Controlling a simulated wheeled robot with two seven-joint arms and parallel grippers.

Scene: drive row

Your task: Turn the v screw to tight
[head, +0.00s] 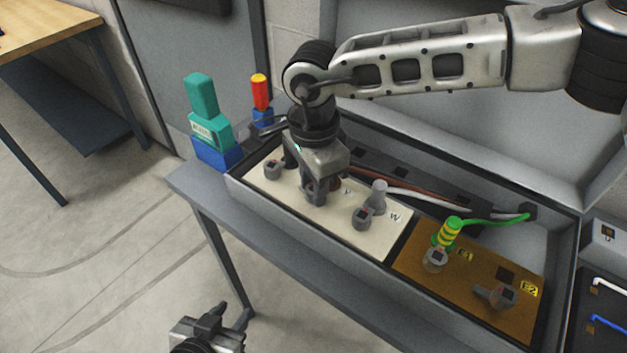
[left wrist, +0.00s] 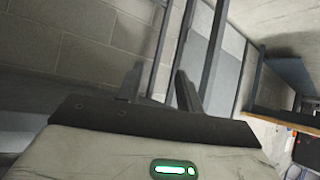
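The cream terminal board (head: 385,245) lies in the left part of an open grey box. My right gripper (head: 314,188) points down over the middle terminal, beside a partly covered letter label. Its fingers hide most of the v screw there, and I cannot tell whether they are closed on it. The left terminal (head: 272,169) and the terminal marked W (head: 362,217) flank it. My left gripper (head: 228,312) is low at the bottom of the head view, away from the box, open and empty. Its parted fingers also show in the left wrist view (left wrist: 158,88).
A brown board (head: 465,290) to the right bears E1 and E2 labels and a green-yellow wire (head: 448,232). A teal bottle (head: 203,110) and a red-yellow-blue tool (head: 260,95) stand left of the box. A grey post (head: 379,192) rises near W. Floor at left is clear.

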